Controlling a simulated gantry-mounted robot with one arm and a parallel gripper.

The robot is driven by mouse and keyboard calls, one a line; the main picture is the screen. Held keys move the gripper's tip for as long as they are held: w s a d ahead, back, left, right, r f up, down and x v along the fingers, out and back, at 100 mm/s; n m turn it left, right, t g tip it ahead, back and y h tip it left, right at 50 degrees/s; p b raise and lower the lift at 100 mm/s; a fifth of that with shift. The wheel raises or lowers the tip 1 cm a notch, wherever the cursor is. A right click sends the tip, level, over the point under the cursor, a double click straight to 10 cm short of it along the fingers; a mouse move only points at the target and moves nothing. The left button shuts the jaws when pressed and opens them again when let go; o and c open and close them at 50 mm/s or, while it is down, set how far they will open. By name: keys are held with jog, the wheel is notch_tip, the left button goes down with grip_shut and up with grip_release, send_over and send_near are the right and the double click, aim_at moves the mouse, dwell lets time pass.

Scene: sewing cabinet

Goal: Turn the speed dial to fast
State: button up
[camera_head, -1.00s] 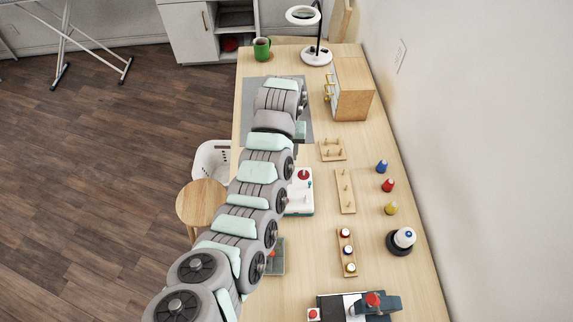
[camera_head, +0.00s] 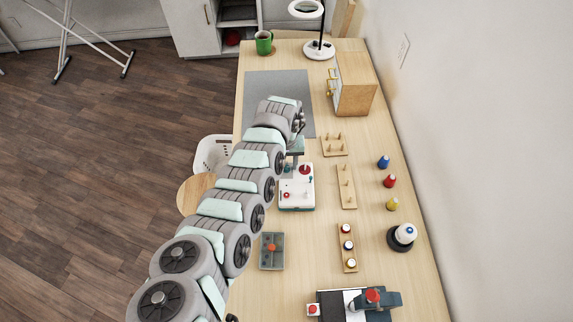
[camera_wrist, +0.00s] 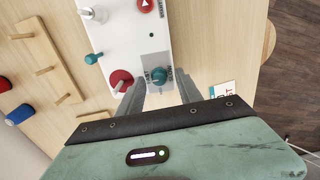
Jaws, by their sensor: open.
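The white sewing machine (camera_head: 297,201) stands on the table beside my arm, and its top fills the upper part of the wrist view (camera_wrist: 125,40). A small teal dial (camera_wrist: 159,73) sits between two printed words, seemingly FAST on its left and SLOW on its right. My gripper (camera_wrist: 160,86) is open and empty, with one finger on either side of the dial. I cannot tell whether the fingers touch it. A red knob (camera_wrist: 121,79) is just left of the left finger. A second teal knob (camera_wrist: 93,58) is farther left. The dial's pointer is too small to read.
A pegged wooden rack (camera_wrist: 42,70) lies left of the machine in the wrist view. A card with coloured letters (camera_wrist: 222,90) lies right of the fingers. In the head view, a grey mat (camera_head: 262,90) is behind, and a tray with an orange knob (camera_head: 265,263) is in front.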

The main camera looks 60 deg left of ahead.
jog(key=shift+f, duration=0.3)
grip_shut()
dwell(0.4)
